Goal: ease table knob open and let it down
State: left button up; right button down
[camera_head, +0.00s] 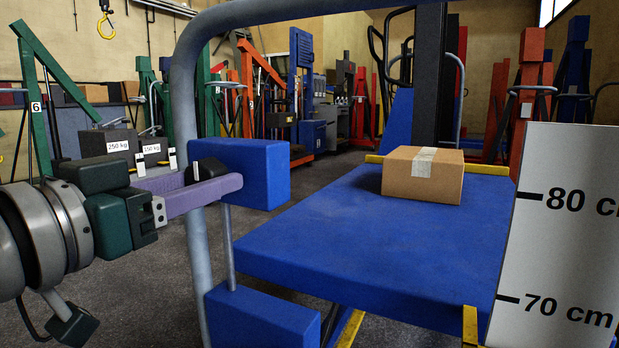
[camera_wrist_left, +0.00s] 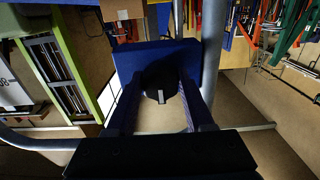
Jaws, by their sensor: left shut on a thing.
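A black knob (camera_head: 206,171) sits at the left face of the upper blue block (camera_head: 262,172) on the grey handle tube. My left gripper (camera_head: 230,184) has its purple fingers around the knob, shut on it. In the left wrist view the knob (camera_wrist_left: 161,78) lies between the two fingers, with the blue block behind it. The blue lift table (camera_head: 330,245) is raised and looks level. A taped cardboard box (camera_head: 422,175) rests on it. A white height scale (camera_head: 560,240) stands at the right, its 70 cm mark near the table's front corner. My right gripper is not in view.
The curved grey handle tube (camera_head: 187,110) rises close beside my left gripper. A lower blue block (camera_head: 262,318) and a thin rod are below the knob. Grey weights (camera_head: 110,142) marked in kg and coloured cranes stand behind. Grey floor lies open on the left.

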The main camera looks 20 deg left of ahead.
pick_arm(q)
grip_shut()
